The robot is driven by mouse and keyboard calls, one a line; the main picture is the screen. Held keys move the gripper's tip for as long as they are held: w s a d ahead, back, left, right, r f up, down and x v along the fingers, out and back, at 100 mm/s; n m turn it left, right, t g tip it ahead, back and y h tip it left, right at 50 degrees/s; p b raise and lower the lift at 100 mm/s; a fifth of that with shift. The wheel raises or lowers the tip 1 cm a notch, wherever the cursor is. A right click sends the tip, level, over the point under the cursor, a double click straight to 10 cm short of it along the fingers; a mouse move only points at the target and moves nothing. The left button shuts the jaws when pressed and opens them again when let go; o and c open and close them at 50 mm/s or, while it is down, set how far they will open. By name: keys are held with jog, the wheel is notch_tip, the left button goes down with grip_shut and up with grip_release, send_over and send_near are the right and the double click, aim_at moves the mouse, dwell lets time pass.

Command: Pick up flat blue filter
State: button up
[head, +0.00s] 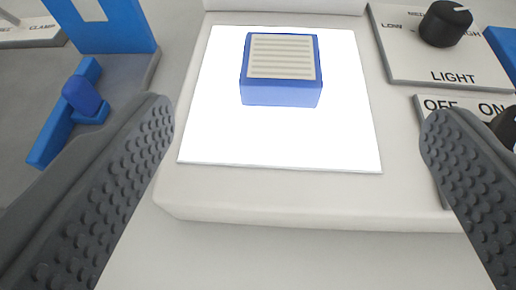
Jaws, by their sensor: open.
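The flat blue filter (281,92) is a small blue block with a cream, ribbed top face. It sits at the far middle of a bright white square panel, apart from my gripper. My gripper (296,122) is open, with one dark, studded finger at the left and one at the right of the picture. The space between the fingers is empty, and the filter lies beyond the fingertips, between them in the picture. Nothing hides the filter.
The white panel (280,145) lies on a pale raised base (300,200). At the right are a LIGHT plate (440,60) with a black knob (446,23) and an OFF/ON plate (450,104), partly behind my finger. A blue clamp-like fixture (70,110) stands at the left.

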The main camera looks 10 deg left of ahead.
aim_at(281, 61)
jog(key=w+f, duration=0.2)
jog(key=w+f+b, duration=0.1)
jog(key=w, duration=0.2)
jog(key=w+f, duration=0.2)
jog(key=shift+w+a+f+b, duration=0.15)
jog(key=shift+w+f+b, duration=0.1)
jog(key=shift+f+b, duration=0.1)
jog(key=shift+w, duration=0.5)
jog(key=shift+b+x, duration=0.8)
jog(key=shift+x, duration=1.6)
jog(key=shift+a, duration=0.1)
jog(key=c, duration=1.1)
jog(key=shift+c, duration=0.2)
